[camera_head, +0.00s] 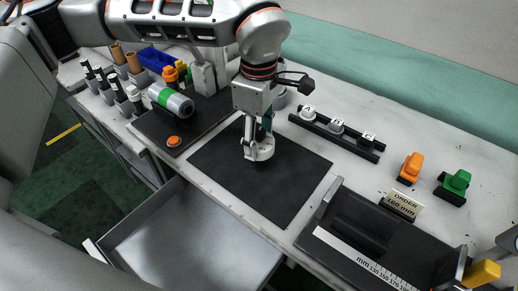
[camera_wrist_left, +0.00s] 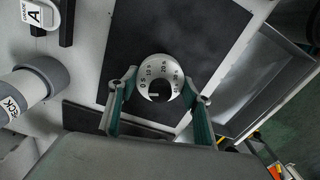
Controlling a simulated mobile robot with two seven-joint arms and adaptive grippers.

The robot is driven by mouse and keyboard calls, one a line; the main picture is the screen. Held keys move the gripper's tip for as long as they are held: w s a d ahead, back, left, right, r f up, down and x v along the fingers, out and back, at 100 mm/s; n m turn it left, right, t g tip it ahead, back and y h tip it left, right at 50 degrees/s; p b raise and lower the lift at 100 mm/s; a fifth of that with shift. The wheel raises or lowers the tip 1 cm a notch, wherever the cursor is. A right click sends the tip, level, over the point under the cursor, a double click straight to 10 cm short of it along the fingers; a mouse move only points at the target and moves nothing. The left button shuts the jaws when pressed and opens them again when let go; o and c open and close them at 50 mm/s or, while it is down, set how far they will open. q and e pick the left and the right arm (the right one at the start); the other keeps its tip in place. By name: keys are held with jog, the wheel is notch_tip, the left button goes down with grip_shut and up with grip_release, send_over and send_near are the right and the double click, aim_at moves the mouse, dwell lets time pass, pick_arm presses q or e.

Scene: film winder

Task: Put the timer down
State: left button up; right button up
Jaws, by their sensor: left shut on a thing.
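The timer (camera_head: 259,151) is a small pale round piece over the dark mat (camera_head: 228,184) in the head view. In the left wrist view its round white dial (camera_wrist_left: 160,66) faces the camera, with second marks around a dark centre. My left gripper (camera_head: 262,136) points down from above and is shut on the timer. In the left wrist view its green fingers (camera_wrist_left: 160,95) stand on both sides of the dial. The timer is at or just above the mat; I cannot tell whether it touches. My right gripper is not in view.
An orange button (camera_head: 173,141) and a green-banded cylinder (camera_head: 171,100) are at left. An open drawer (camera_head: 190,240) lies in front. A ruler tray (camera_head: 365,262) is at lower right. Mat space around the timer is clear.

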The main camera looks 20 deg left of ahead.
aim_at(259, 150)
pick_arm(q)
jog(key=shift+f, duration=2)
jog(key=shift+f, duration=0.1)
jog(key=o, duration=1.3)
notch_tip(259, 150, up, 12)
jog(key=shift+r, duration=0.1)
jog(key=shift+s, duration=0.15)
